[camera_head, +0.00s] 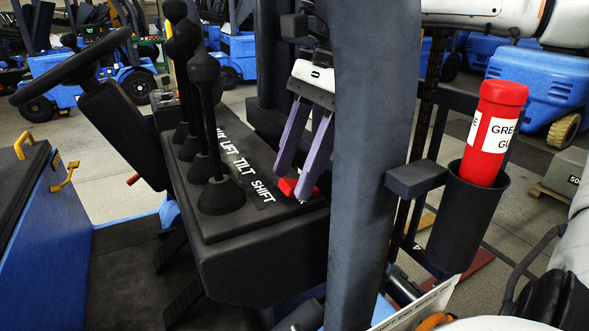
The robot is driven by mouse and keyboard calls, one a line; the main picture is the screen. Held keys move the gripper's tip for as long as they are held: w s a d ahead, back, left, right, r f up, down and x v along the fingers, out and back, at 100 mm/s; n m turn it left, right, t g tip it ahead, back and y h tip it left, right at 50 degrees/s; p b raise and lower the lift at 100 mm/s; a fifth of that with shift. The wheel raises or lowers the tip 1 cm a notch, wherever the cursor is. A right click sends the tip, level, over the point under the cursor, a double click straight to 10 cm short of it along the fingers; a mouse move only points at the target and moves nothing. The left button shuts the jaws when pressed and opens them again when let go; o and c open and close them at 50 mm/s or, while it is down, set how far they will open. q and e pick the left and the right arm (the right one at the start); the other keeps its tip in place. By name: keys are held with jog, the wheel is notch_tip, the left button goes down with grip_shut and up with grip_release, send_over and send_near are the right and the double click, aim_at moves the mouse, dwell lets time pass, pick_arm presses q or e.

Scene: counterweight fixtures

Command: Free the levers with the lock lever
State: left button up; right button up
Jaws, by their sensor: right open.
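Several black levers (206,135) with round knobs stand upright from rubber boots on a dark console (262,245). Labels reading LIFT, TILT and SHIFT run beside them. The small red lock lever (288,187) sits low on the console's right side, by the SHIFT label. My right gripper (293,182) points down over it with its purple fingers apart. The red piece shows between and beside the fingertips; I cannot tell whether they touch it. The dark pillar hides part of my right arm. My left gripper is out of view.
A thick dark pillar (374,150) stands just right of the gripper. A black holder (462,225) with a red grease tube (494,125) is further right. A steering wheel (72,66) is at the left. Blue forklifts stand behind.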

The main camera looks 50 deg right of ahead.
jog(key=shift+a+f, duration=0.2)
jog(key=shift+f, duration=0.2)
jog(key=c, duration=1.1)
jog(key=shift+o, duration=0.2)
